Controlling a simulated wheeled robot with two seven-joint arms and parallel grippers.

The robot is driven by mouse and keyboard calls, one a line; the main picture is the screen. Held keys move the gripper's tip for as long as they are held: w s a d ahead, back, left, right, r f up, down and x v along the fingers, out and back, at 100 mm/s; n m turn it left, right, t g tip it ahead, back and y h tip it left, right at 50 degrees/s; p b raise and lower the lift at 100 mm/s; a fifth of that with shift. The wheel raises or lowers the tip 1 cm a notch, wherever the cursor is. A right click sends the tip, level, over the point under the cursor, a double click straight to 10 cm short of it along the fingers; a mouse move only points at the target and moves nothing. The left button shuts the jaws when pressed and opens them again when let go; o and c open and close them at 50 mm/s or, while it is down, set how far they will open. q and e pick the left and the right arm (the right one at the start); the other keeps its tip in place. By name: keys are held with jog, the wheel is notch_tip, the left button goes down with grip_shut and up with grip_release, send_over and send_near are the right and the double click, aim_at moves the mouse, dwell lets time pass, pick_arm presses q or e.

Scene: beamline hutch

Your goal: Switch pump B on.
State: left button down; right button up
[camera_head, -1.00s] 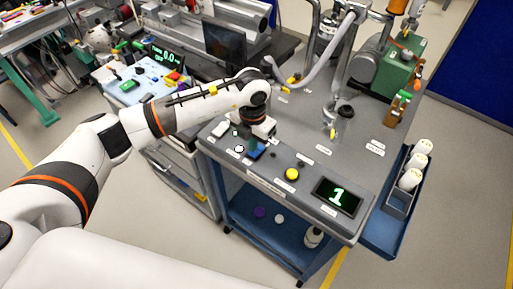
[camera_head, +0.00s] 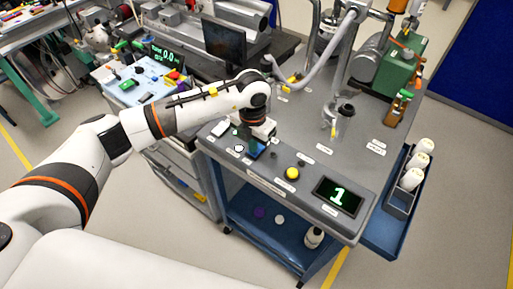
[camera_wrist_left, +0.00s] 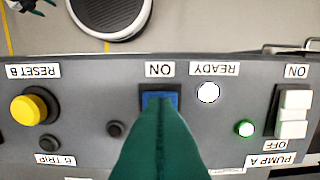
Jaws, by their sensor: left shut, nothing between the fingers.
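The control panel (camera_wrist_left: 70,110) shows upside down in the left wrist view. Its blue ON button (camera_wrist_left: 173,99) sits in a dark square frame. The shut green fingers of my left gripper (camera_wrist_left: 158,108) are over this button and hide part of it; I cannot tell whether they touch it. In the head view my left gripper (camera_head: 254,146) points down at the blue button (camera_head: 260,152). The READY lamp (camera_wrist_left: 208,92) is white. The B TRIP lamp (camera_wrist_left: 49,143) is dark and the yellow RESET B button (camera_wrist_left: 29,108) is beside it. My right gripper is out of view.
The white pump A rocker (camera_wrist_left: 293,115) and a lit green lamp (camera_wrist_left: 244,128) are close to the READY lamp. A display (camera_head: 338,195) reads 1. Hoses (camera_head: 305,82) and a green pump (camera_head: 400,68) stand behind. A bottle rack (camera_head: 399,205) hangs at the right.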

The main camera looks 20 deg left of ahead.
pick_arm(q)
jog(key=shift+f+b, duration=0.3)
jog(key=shift+f, duration=0.15)
jog(key=shift+r, duration=0.1)
jog(key=shift+r+p, duration=1.95)
jog(key=shift+r, duration=1.55)
jog(key=shift+f, duration=0.1)
